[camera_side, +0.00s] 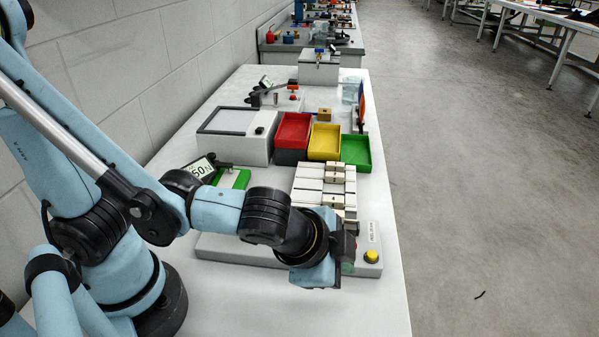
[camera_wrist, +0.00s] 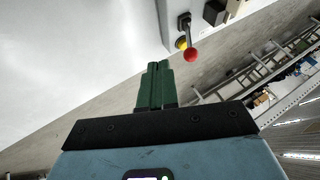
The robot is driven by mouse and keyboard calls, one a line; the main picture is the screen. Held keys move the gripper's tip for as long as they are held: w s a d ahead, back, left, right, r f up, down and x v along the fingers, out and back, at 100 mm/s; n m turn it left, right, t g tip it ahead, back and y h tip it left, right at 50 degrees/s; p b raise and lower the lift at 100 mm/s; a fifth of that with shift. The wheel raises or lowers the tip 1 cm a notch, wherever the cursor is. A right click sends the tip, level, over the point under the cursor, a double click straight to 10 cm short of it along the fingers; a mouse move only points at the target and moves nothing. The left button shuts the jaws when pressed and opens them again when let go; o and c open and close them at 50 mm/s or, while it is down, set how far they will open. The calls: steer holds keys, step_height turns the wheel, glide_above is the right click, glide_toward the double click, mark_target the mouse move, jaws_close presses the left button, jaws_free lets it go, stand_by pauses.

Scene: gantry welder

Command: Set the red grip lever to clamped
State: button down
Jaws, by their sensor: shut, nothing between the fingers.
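The red grip lever (camera_wrist: 190,54) shows in the wrist view as a red ball on a short dark stem, near the top right of the picture. It sits by the edge of a light grey base. In the side view only a small red patch (camera_side: 348,267) shows beside my gripper, and most of the lever is hidden. My gripper (camera_wrist: 157,68) has green fingers that are shut and empty. In the wrist view the fingertips lie to the left of and below the red ball, apart from it. I cannot tell the lever's setting.
A yellow button (camera_side: 371,256) stands on the grey base (camera_side: 235,250) near the lever. White blocks (camera_side: 325,186) sit behind my gripper. Red (camera_side: 293,131), yellow (camera_side: 325,142) and green (camera_side: 356,152) trays stand farther back. The table's front is clear.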

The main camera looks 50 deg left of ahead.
steer(key=shift+w+a, duration=0.7)
steer(key=shift+w, duration=0.25)
steer(key=shift+w+a+r, duration=0.15)
steer(key=shift+w+a+r+g+h, duration=0.15)
steer(key=shift+g+h, duration=0.25)
steer(key=shift+g, duration=0.1)
steer(key=shift+w+a+r+n+g+h, duration=0.3)
steer(key=shift+w+a+g+h, duration=0.25)
steer(key=shift+g, duration=0.05)
steer(key=shift+w+a+r+n+g+h, duration=0.3)
steer(key=shift+w+a+g+h, duration=0.2)
steer(key=shift+g+h, duration=0.1)
steer(key=w+a+n+g+h, duration=0.1)
steer(key=w+a+g+h, duration=0.1)
steer(key=h, duration=0.1)
steer(key=shift+w+a+r+g, duration=0.15)
steer(key=shift+w+g, duration=0.05)
steer(key=shift+g, duration=0.2)
steer(key=shift+r, duration=0.1)
